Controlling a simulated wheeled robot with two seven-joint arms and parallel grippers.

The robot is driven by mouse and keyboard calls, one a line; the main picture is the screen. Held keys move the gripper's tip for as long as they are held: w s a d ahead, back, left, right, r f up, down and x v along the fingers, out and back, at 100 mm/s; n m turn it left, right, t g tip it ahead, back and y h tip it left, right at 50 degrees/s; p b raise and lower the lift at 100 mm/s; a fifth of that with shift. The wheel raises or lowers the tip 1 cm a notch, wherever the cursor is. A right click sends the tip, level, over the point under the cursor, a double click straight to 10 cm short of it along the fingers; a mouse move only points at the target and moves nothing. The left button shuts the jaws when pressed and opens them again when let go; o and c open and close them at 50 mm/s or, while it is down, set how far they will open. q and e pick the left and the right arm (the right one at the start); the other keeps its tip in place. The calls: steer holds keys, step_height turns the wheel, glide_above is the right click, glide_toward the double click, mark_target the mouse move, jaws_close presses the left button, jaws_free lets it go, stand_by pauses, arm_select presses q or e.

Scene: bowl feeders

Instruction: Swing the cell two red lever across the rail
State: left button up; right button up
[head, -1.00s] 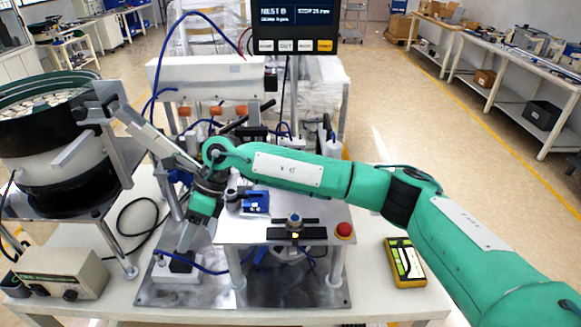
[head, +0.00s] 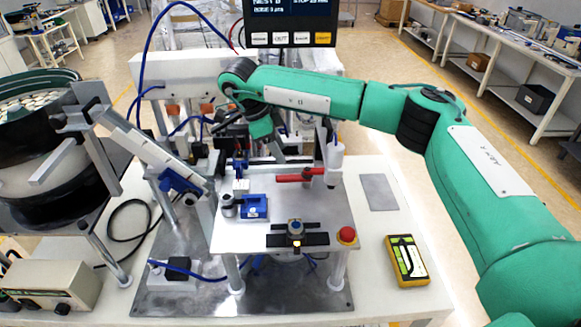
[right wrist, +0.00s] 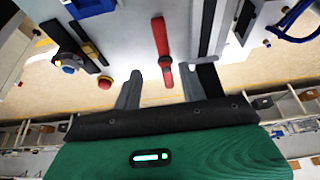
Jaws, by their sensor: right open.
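The red lever (head: 298,178) lies roughly level on the raised metal plate (head: 318,215) in the head view. In the right wrist view the lever (right wrist: 161,42) is a long red bar with a dark pivot bolt, running from between the fingers outward. My right gripper (head: 279,152) is just behind and left of the lever in the head view. The right wrist view shows my gripper (right wrist: 160,78) open, one finger on each side of the lever's near end, apart from it. A grey rail (right wrist: 209,30) runs beside the lever there. My left gripper is not in view.
A blue clamp block (head: 254,207), a dark fixture (head: 296,235) and a red button (head: 346,235) sit on the plate. A sloping chute (head: 160,155) comes from the bowl feeder (head: 40,150) at left. A yellow meter (head: 407,260) lies at right.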

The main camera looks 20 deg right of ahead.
mark_target(294, 176)
steer(key=x, duration=0.2)
steer(key=p+x, duration=0.1)
steer(key=x, duration=0.1)
steer(key=shift+w, duration=0.35)
steer(key=p+x, duration=0.1)
steer(key=x, duration=0.3)
steer(key=shift+s+f+p, duration=0.15)
steer(key=shift+s+p, duration=0.05)
steer(key=shift+p, duration=0.1)
steer(key=shift+w+d+f, duration=0.1)
steer(key=shift+f, duration=0.25)
steer(key=shift+r, duration=0.1)
steer(key=c, duration=0.7)
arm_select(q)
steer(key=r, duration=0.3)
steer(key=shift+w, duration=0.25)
arm_select(e)
jaws_close()
